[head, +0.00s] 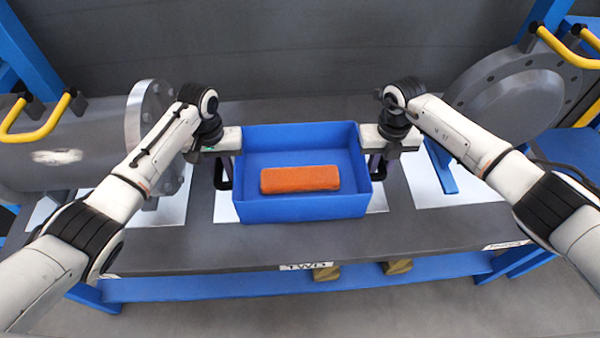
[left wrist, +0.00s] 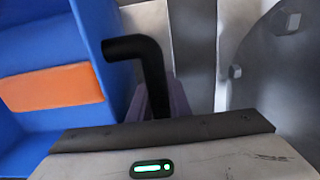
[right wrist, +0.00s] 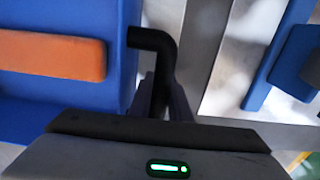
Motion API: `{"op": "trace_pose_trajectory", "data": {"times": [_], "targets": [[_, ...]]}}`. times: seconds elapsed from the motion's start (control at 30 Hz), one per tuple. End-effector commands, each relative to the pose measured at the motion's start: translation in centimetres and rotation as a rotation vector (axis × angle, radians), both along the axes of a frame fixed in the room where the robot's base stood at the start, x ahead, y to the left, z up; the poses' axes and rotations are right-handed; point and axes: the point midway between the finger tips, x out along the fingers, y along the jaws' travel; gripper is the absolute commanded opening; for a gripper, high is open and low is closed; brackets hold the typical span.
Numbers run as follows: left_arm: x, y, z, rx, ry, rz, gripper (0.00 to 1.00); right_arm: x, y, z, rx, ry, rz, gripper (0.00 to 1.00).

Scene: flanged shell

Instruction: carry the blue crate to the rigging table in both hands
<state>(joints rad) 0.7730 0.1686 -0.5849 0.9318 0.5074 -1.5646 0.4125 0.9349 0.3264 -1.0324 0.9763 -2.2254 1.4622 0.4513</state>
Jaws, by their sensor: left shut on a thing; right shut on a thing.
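The blue crate (head: 300,208) is in the middle of the head view, upright over the grey table. An orange block (head: 300,179) lies flat inside it. My left gripper (head: 222,172) is at the crate's left side, shut on its black handle (left wrist: 150,68). My right gripper (head: 378,168) is at the crate's right side, shut on the other black handle (right wrist: 160,65). The crate's blue wall shows beside each handle in the wrist views. I cannot tell whether the crate's bottom touches the tabletop.
The grey table (head: 400,252) has a blue frame and white plates on top. A grey flanged cylinder (head: 70,150) lies left of the crate. A grey round flange (head: 515,95) stands at the right. Yellow handles (head: 45,125) show at both sides.

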Motion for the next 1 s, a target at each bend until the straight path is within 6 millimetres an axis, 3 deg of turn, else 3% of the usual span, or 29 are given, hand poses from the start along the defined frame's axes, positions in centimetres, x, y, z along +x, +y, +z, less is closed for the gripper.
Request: {"op": "trace_pose_trajectory", "data": {"times": [0.37, 0.8, 1.0], "targets": [[0.1, 0.0, 1.0, -0.001, -0.004, 0.000, 0.00, 0.2, 0.0, 1.0, 0.001, -0.004, -0.001, 0.00], [0.1, 0.0, 4.7, -0.001, -0.003, 0.000, 0.00, 0.1, 0.0, 4.8, 0.001, -0.003, -0.001, 0.00], [0.1, 0.0, 5.2, 0.000, -0.002, 0.000, 0.00, 0.1, 0.0, 5.3, 0.000, -0.003, -0.001, 0.00]]}}
